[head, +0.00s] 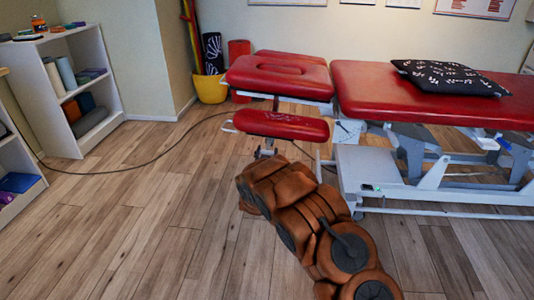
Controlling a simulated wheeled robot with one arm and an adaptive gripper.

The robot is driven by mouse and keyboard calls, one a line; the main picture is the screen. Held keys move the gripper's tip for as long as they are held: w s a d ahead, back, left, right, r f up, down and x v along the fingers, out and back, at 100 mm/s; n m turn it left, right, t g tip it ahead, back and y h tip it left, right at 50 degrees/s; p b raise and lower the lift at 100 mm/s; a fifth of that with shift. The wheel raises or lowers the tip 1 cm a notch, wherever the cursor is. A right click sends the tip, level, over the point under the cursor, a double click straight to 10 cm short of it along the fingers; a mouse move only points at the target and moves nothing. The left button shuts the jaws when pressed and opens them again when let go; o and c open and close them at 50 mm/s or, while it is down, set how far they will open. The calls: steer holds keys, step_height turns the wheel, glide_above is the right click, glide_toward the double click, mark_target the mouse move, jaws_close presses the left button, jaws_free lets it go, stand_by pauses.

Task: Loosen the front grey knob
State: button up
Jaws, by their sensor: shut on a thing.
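The red treatment table (425,93) stands at the right, with a red headrest (275,76) and a lower red armrest pad (282,125) at its left end. A small grey metal part (266,150) shows under the armrest pad, just above the far end of my brown arm. I cannot tell whether it is a bracket or a knob. The front grey knob cannot be made out. My arm reaches up from the bottom right to just below the armrest pad. My gripper cannot be made out; the arm's own links cover that spot.
The table's pale metal base (370,178) stands right of my arm. A patterned black cushion (450,77) lies on the table. A yellow bucket (210,88) stands by the wall. A cable (150,160) crosses the floor. White shelves (75,90) stand left; the left-centre floor is clear.

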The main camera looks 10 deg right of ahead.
steer(key=shift+c, duration=0.6)
steer(key=shift+r+n+p, duration=0.1)
steer(key=shift+n+p, duration=0.2)
steer(key=shift+p, duration=0.2)
steer(key=n+p, duration=0.2)
steer(key=p, duration=0.1)
steer(key=shift+r+n, duration=0.15)
steer(key=shift+n, duration=0.25)
steer(key=n+p, duration=0.4)
steer(key=n, duration=0.1)
steer(key=shift+a, duration=0.15)
steer(key=n+p, duration=0.2)
steer(key=n, duration=0.3)
steer(key=shift+f+p, duration=0.2)
steer(key=shift+p, duration=0.1)
steer(key=shift+f+n+p, duration=0.1)
steer(key=shift+n+p, duration=0.8)
steer(key=shift+n, duration=1.4)
